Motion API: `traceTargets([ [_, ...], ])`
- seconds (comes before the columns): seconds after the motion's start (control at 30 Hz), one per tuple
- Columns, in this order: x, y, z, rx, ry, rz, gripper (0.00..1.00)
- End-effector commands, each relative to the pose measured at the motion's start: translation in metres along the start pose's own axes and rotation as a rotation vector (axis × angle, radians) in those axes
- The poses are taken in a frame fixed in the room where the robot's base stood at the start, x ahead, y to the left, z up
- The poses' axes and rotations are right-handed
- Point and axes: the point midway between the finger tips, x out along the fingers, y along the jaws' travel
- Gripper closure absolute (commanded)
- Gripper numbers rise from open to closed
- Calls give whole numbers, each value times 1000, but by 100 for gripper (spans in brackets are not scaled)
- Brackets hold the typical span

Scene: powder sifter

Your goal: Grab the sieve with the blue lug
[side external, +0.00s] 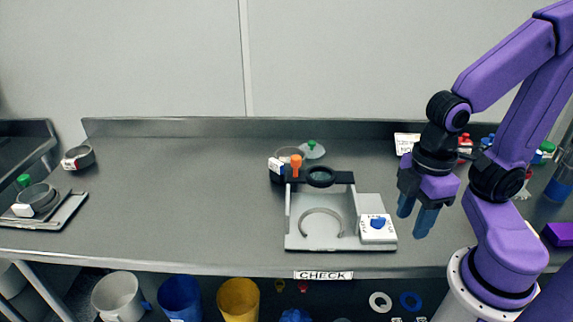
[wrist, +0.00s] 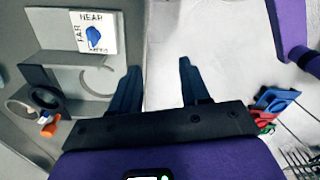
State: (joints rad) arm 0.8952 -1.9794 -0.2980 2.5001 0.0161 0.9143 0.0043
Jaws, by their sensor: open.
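A round sieve (side external: 289,152) stands behind the sifter stand, partly hidden by its orange knob and black bar. A white block with a small blue patch (side external: 276,166) is on its left side; this looks like the blue lug. In the wrist view the sieve's ring (wrist: 14,106) shows at the left edge. My gripper (side external: 414,213) is open and empty, pointing down to the right of the stand, well apart from the sieve. Its two blue fingers also show in the wrist view (wrist: 159,68), with nothing between them.
The sifter stand (side external: 295,232) has a black ring holder, an orange knob (side external: 296,165) and a blue dial (side external: 378,223). A green-knobbed lid (side external: 312,149) lies behind it. A red-marked sieve (side external: 80,158) and a loaded tray (side external: 62,219) are far left. The bench between is clear.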

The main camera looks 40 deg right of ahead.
Motion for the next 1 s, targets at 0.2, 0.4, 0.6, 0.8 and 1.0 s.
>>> traceTargets([
  [0.2, 7, 9, -10, 311, -52, -117, 54],
  [0.4, 13, 26, -30, 745, -95, -292, 54],
  [0.6, 16, 57, -56, 1177, -106, -477, 54],
  [0.8, 17, 105, -77, 1604, -87, -680, 54],
  [1.0, 19, 170, -85, 2021, -28, -905, 54],
])
